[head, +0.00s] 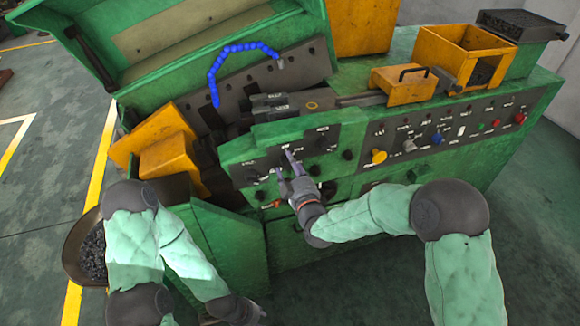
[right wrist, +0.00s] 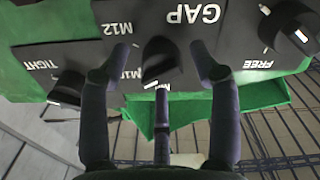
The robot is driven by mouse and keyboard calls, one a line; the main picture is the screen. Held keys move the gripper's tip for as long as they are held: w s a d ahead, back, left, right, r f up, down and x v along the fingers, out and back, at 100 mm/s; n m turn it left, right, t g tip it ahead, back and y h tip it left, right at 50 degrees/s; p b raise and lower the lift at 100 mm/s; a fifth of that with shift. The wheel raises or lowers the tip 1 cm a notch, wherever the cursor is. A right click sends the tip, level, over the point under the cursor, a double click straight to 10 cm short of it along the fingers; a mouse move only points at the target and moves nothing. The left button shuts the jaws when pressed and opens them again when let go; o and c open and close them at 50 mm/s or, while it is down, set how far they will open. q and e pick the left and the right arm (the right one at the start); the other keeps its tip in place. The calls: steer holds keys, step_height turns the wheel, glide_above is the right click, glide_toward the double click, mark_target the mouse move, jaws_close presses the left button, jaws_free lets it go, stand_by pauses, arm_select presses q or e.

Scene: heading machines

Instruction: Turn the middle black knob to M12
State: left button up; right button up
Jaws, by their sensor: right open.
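The middle black knob (right wrist: 160,62) sits on the dark panel below the upside-down GAP label in the right wrist view. Its white mark points down in that view, toward a label mostly hidden by a finger. The M12 label (right wrist: 118,29) is to the upper left, with M10 beneath it. My right gripper (right wrist: 160,56) is open, with one finger on each side of the knob; I cannot tell whether they touch it. In the head view my right gripper (head: 285,165) is at the green machine's panel and covers the knob. My left gripper (head: 238,312) hangs low at the bottom edge, its fingers unclear.
Other black knobs flank the middle one: one near TIGHT (right wrist: 68,88) and one near FREE (right wrist: 296,30). A control panel with colored buttons (head: 440,135) extends right. An orange box (head: 405,84) stands on the machine. A round bin (head: 75,250) of dark pieces is at left.

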steer(key=shift+w+a, duration=0.1)
steer(key=shift+w, duration=0.15)
steer(key=c, duration=1.1)
